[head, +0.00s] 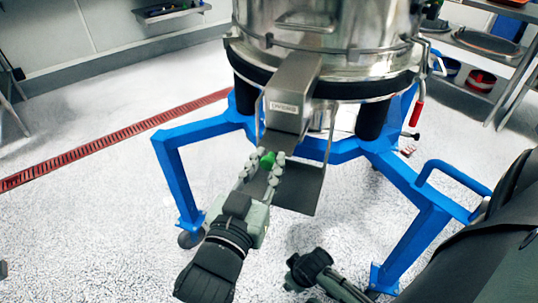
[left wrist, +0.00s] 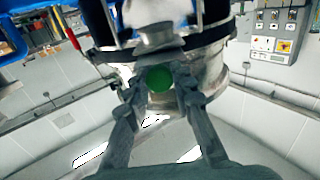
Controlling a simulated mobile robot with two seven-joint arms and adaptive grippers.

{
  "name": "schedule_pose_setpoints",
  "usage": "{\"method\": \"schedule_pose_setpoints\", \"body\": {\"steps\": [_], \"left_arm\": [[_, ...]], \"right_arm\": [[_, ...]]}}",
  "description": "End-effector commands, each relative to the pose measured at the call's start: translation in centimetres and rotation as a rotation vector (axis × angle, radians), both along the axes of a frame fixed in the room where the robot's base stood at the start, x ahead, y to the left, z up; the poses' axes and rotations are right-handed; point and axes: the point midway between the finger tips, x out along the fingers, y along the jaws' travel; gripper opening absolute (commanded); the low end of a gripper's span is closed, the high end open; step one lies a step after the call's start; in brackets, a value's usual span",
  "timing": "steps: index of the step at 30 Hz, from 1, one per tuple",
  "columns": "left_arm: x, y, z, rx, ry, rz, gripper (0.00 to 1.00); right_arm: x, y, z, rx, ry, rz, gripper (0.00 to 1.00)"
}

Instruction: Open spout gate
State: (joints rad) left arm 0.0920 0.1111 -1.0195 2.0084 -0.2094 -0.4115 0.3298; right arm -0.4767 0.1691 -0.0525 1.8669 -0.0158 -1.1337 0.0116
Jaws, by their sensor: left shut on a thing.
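The steel sifter (head: 330,30) stands at the top centre, with a square spout (head: 293,92) sloping down toward me. A dark flat plate (head: 305,188) hangs under the spout's mouth. A green knob (head: 267,159) is at the spout's lower end. My left gripper (head: 266,164) comes up from below, its fingers on both sides of the knob and shut on it. In the left wrist view the round green knob (left wrist: 159,78) sits between the two fingertips, under the sifter body (left wrist: 207,72).
The blue frame (head: 398,172) carries the sifter, its legs spreading left and right. A red-handled lever (head: 418,112) hangs at the right. A red drain grate (head: 100,142) crosses the floor. Racks (head: 490,50) stand at the right. Floor at left is free.

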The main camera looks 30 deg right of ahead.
Motion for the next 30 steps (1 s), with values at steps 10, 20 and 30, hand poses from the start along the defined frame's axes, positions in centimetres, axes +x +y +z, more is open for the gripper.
{"method": "schedule_pose_setpoints", "body": {"steps": [10, 20, 30], "left_arm": [[0.0, 0.0, 0.0, -0.001, -0.001, 0.000, 0.45], [-0.5, 0.6, -0.1, 0.001, 0.001, 0.000, 0.45], [-4.5, 6.0, -0.1, 0.000, 0.003, -0.001, 0.45]], "right_arm": [[-0.1, 0.0, 0.0, -0.001, 0.001, 0.000, 0.40], [-0.1, -0.2, 0.1, -0.004, 0.001, 0.000, 0.40], [-0.1, -0.1, 0.0, -0.003, 0.001, 0.000, 0.40]]}}
